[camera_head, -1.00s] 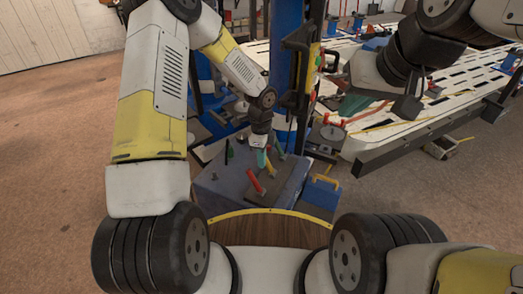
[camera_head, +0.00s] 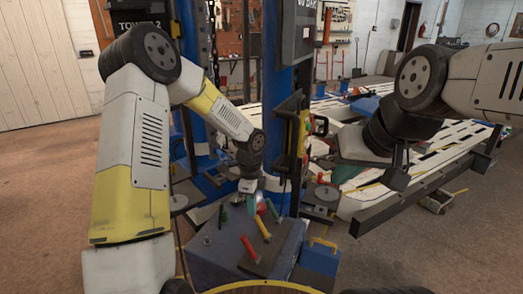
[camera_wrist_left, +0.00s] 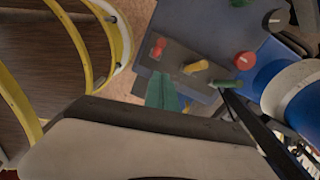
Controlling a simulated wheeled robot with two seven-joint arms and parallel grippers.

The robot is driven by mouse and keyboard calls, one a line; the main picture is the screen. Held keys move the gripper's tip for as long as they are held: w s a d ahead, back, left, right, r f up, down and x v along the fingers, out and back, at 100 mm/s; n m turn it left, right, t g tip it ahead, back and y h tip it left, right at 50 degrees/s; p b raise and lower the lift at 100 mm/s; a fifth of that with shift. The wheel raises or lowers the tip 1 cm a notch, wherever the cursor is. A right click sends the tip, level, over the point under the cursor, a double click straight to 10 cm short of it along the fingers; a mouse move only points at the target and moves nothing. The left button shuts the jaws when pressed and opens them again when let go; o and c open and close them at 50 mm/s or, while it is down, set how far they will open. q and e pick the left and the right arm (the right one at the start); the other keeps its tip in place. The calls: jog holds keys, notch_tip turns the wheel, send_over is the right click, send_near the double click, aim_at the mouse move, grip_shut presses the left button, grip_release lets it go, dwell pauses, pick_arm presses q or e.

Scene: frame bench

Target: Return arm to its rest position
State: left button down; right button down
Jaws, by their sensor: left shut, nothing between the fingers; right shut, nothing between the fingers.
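My left gripper (camera_head: 251,203) has teal fingers pressed together and holds nothing. It hangs over the far side of the blue-grey box with the handled tools, pointing down; its teal fingers also show in the left wrist view (camera_wrist_left: 166,93). My left arm reaches in from the left, bent at the elbow. My right arm is folded at the upper right. The teal fingers of my right gripper (camera_head: 347,173) show partly behind its wrist, shut and apart from the bench.
On the box (camera_head: 222,258) are a red-handled tool (camera_head: 249,248), a yellow-handled tool (camera_head: 263,228) and green handles. A blue post (camera_head: 283,110) stands just behind. A blue container (camera_head: 319,258) with a yellow handle is at right. A long white slotted frame bench (camera_head: 440,155) extends right.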

pick_arm(q)
jog(key=s+a+r+n+t, duration=0.1)
jog(key=s+a+r+n, duration=0.15)
jog(key=r, duration=0.35)
jog(key=s+a+r+n+t, duration=0.1)
jog(key=s+a+r+n, duration=0.1)
jog(key=r+n, duration=0.3)
jog(key=s+a+r+n+t, duration=0.1)
jog(key=s+a+r+n, duration=0.15)
jog(key=r, duration=0.55)
jog(key=s+a+r+n+t+h, duration=0.1)
jog(key=s+r+n+t, duration=0.1)
jog(key=s+r+n, duration=0.2)
jog(key=s+a+r+n+t+h, duration=0.1)
jog(key=s+r+n, duration=0.4)
jog(key=s, duration=0.5)
jog(key=shift+s+a+n+t, duration=0.2)
jog(key=shift+a+n+t, duration=0.05)
jog(key=shift+n+t, duration=0.15)
jog(key=shift+w, duration=0.1)
